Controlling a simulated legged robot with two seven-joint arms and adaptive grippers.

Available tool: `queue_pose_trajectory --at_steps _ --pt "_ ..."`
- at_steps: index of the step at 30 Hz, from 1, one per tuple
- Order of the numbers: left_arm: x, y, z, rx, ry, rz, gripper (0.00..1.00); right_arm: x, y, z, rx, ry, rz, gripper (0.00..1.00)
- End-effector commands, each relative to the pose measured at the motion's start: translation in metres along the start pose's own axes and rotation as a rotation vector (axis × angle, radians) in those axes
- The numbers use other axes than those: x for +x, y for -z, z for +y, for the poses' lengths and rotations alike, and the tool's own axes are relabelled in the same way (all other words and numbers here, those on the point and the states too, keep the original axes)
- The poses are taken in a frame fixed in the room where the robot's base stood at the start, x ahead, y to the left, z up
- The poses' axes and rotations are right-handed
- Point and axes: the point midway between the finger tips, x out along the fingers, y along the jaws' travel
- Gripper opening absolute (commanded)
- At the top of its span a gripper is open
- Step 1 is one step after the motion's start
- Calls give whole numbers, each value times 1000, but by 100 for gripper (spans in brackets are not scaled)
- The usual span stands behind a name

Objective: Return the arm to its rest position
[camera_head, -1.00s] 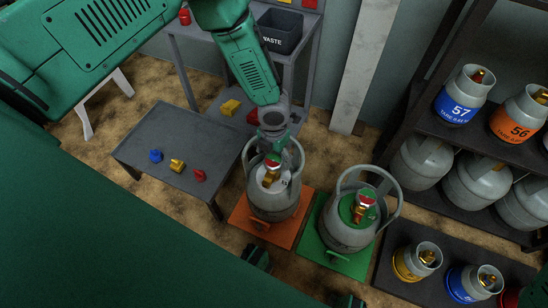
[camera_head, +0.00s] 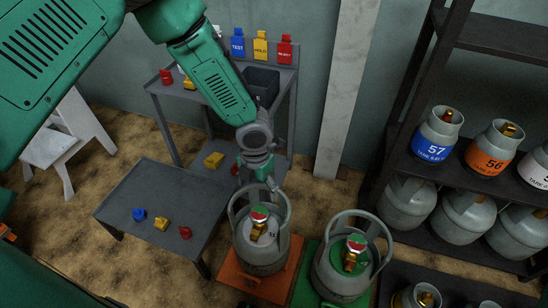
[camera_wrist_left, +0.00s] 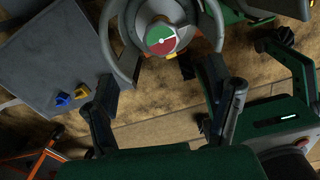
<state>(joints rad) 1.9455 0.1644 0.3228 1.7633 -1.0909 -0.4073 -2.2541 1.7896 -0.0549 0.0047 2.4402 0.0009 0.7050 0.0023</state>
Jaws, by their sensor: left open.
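My left arm comes in from the upper left of the head view. Its gripper (camera_head: 265,178) is open and empty at the far upper rim of a grey gas cylinder (camera_head: 260,240); whether it touches is unclear. This cylinder has a red-and-green gauge and a brass valve, and stands upright on an orange plate (camera_head: 232,280). In the left wrist view the open fingers (camera_wrist_left: 158,75) stand apart, with the cylinder's ring handle (camera_wrist_left: 125,45) and gauge (camera_wrist_left: 161,40) beyond them. My right gripper is not in view.
A second cylinder (camera_head: 342,272) stands on a green plate (camera_head: 305,285) to the right. A low grey table (camera_head: 165,195) holds blue, yellow and red pieces. A workbench (camera_head: 165,88) stands behind. A dark rack (camera_head: 400,150) with several cylinders fills the right.

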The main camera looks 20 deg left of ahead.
Motion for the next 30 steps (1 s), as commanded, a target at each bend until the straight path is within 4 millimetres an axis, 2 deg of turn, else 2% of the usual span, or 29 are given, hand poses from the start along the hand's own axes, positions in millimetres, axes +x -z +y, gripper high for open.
queue_pose_trajectory --at_steps 6,8,11,14,15,20,24,30 --pt "2 4 -2 -27 9 6 75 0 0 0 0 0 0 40" --pt "7 14 -8 -91 28 21 75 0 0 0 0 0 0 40" --pt "18 43 -22 -321 81 69 75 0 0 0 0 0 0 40" --pt "31 84 -40 -688 133 144 75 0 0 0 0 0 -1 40" --pt "36 101 -46 -858 145 176 75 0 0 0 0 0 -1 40" --pt "47 158 -55 -1552 136 270 75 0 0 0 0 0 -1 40" --pt "50 199 -44 -2137 86 277 75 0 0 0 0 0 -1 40" --pt "47 238 -14 -2776 42 164 75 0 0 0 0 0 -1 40"
